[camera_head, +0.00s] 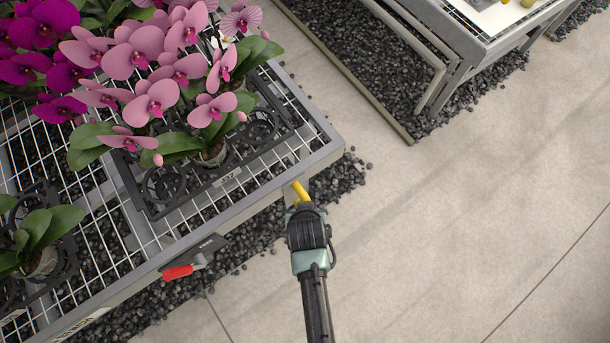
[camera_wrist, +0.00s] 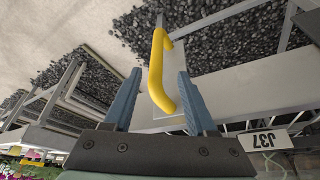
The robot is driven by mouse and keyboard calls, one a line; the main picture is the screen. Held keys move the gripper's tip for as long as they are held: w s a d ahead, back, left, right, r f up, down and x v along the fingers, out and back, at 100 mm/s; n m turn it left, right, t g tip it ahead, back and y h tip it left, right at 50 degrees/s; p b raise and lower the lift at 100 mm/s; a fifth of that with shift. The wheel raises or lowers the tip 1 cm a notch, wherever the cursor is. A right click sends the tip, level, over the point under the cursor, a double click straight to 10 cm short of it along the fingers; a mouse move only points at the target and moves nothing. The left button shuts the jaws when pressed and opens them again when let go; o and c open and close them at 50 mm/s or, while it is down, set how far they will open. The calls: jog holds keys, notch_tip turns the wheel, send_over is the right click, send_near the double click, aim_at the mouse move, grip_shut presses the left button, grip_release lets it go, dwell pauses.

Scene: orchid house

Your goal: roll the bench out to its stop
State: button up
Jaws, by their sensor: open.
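The bench (camera_head: 250,203) is a grey metal frame with a white wire mesh top. It carries potted orchids. A yellow handle (camera_head: 298,187) sticks out from its near side, close to the right corner. My gripper (camera_head: 301,203) is at that handle. In the wrist view the yellow handle (camera_wrist: 158,60) lies between my open blue fingers (camera_wrist: 160,74), with a gap on each side. The bench's grey side rail (camera_wrist: 245,93) is behind it, with a J37 label (camera_wrist: 265,140). A red lever (camera_head: 178,272) sits on the bench's near side, to the left.
Pink orchids (camera_head: 150,95) stand in a black tray (camera_head: 240,180) near the bench's edge. Dark gravel (camera_head: 335,182) lies under the bench. Another bench (camera_head: 455,75) stands at the upper right, beside a gravel bed with a greenish edging (camera_head: 350,85). The concrete floor (camera_head: 450,240) to the right is clear.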

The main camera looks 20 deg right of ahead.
jog(key=shift+v, duration=1.85)
